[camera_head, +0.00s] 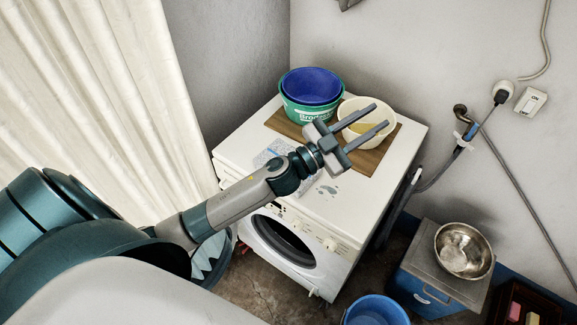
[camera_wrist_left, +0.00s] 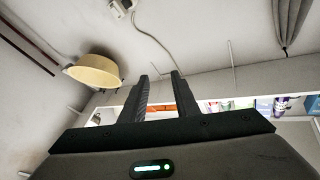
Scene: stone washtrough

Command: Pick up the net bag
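A pale bluish, flat, mesh-like thing (camera_head: 271,152) lies on the white washing machine top, left of my left forearm in the head view. It may be the net bag; my arm hides part of it, and I cannot make it out in the left wrist view. My left gripper (camera_head: 379,115) is open, its two fingers apart with nothing between them. It is above the machine top, in front of the cream bowl in the picture. The fingers also show in the left wrist view (camera_wrist_left: 160,76), empty. My right gripper is not in view.
A blue basin (camera_head: 311,84) sits in a green tub (camera_head: 308,114) beside a cream bowl (camera_head: 354,105) on a brown board (camera_head: 372,160). A metal bowl (camera_head: 463,250) rests on a cool box (camera_head: 420,269) at right. A blue bucket (camera_head: 375,310) stands in front.

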